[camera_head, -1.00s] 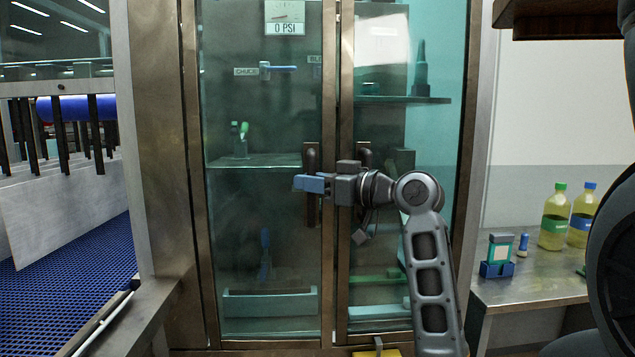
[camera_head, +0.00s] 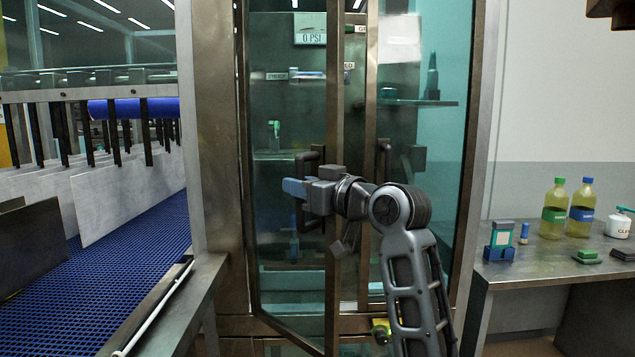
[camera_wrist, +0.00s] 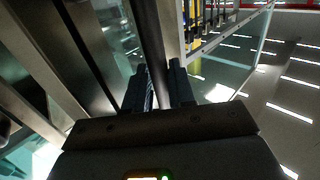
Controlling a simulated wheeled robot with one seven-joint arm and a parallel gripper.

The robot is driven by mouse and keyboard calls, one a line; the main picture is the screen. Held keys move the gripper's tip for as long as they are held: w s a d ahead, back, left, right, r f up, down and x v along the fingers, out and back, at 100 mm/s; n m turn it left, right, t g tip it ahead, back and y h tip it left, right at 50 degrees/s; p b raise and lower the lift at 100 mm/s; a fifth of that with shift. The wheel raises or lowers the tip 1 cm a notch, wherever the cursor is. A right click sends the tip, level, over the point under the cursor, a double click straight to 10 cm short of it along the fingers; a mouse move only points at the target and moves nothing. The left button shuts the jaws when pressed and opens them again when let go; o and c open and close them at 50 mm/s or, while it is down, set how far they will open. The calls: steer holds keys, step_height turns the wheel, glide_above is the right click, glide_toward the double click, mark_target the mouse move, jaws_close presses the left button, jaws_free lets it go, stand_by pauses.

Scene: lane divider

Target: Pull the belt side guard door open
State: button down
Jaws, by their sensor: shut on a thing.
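The guard door is the left glass door (camera_head: 335,90) of a metal-framed cabinet. It stands ajar, its right side swung out toward me and its lower edge slanting away from the cabinet sill. My gripper (camera_head: 297,188) is at the door's dark upright handle (camera_head: 301,162) and is shut on it. The gripper covers the middle of the handle. In the wrist view, my two dark fingers (camera_wrist: 160,88) lie on either side of a dark bar. The right glass door (camera_head: 420,140) stays in its frame.
On the left is a blue mesh conveyor belt (camera_head: 130,265) with hanging grey plates and a metal rail. On the right, a steel table (camera_head: 540,260) holds two bottles (camera_head: 555,208) and small items. Shelves with tools show behind the glass.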

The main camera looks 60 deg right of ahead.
steer(key=shift+w+a+p, duration=0.15)
steer(key=shift+w+a, duration=0.2)
steer(key=shift+a, duration=0.4)
steer(key=shift+w+a+p, duration=0.15)
steer(key=shift+w+a, duration=0.2)
steer(key=shift+a, duration=0.4)
steer(key=c, duration=1.1)
jaws_free()
steer(key=shift+s, duration=0.1)
steer(key=b+v, duration=0.1)
steer(key=v, duration=0.6)
steer(key=shift+s, duration=0.3)
steer(key=shift+a, duration=0.15)
